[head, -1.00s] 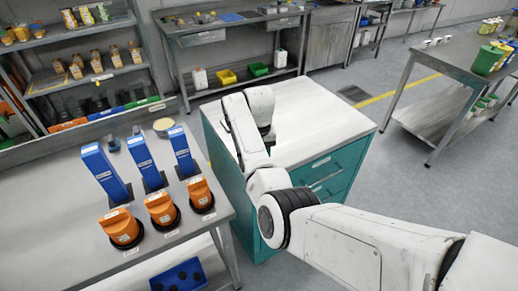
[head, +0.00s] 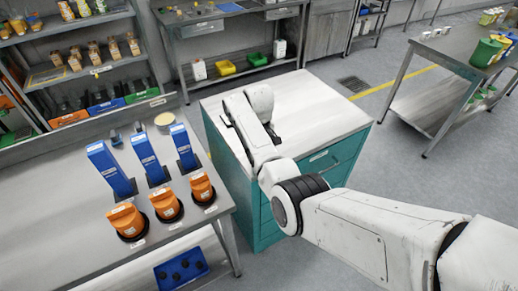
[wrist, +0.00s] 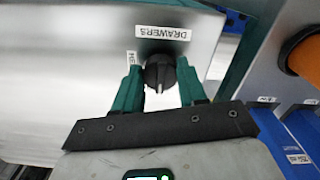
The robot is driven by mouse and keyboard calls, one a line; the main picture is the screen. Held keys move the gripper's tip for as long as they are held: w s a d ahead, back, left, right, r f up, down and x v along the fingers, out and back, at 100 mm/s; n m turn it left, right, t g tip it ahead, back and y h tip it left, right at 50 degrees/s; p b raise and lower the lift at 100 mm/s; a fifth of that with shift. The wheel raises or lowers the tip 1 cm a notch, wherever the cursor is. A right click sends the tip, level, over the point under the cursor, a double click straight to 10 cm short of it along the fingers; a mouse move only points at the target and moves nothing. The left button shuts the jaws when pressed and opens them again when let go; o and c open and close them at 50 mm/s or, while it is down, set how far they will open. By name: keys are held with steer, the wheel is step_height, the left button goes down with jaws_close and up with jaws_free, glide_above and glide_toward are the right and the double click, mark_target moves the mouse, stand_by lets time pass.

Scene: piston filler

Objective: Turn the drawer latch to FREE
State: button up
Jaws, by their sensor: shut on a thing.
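The drawer latch is a round black knob (wrist: 159,72) with a white pointer mark, in the wrist view. The mark points toward the bottom of the picture, toward my gripper's palm. A label reading DRAWERS (wrist: 163,33) is above the knob. A smaller label (wrist: 131,58) to its left is partly hidden by a finger, and I cannot read it fully. My gripper (wrist: 160,80) has its two green fingers on either side of the knob, shut on it. In the head view the teal drawer cabinet (head: 348,160) has a pale top, and my arm hides the latch.
A bench (head: 65,200) at left holds blue towers (head: 110,170) and orange units (head: 127,220). A blue tray (head: 182,270) is below it. A table (head: 440,60) with green containers stands at right. The floor right of the cabinet is clear.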

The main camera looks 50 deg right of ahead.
steer(key=shift+w+r, duration=0.1)
stand_by(0.3)
steer(key=o, duration=1.1)
steer(key=shift+c, duration=0.2)
step_height(320, 180, up, 11)
steer(key=b, duration=0.1)
steer(key=shift+f, duration=0.25)
steer(key=s+a+f+b, duration=0.1)
steer(key=s+a+f, duration=0.3)
steer(key=s+f, duration=0.3)
steer(key=s+a+f, duration=0.4)
steer(key=s+f, duration=0.3)
steer(key=s+a+f, duration=0.1)
steer(key=s+a, duration=0.3)
steer(key=s, duration=0.6)
steer(key=s+a+f+t+b, duration=0.1)
steer(key=s+a, duration=0.4)
steer(key=s, duration=0.5)
steer(key=shift+s+a+m, duration=0.25)
steer(key=shift+s+m, duration=0.05)
steer(key=shift+s, duration=0.05)
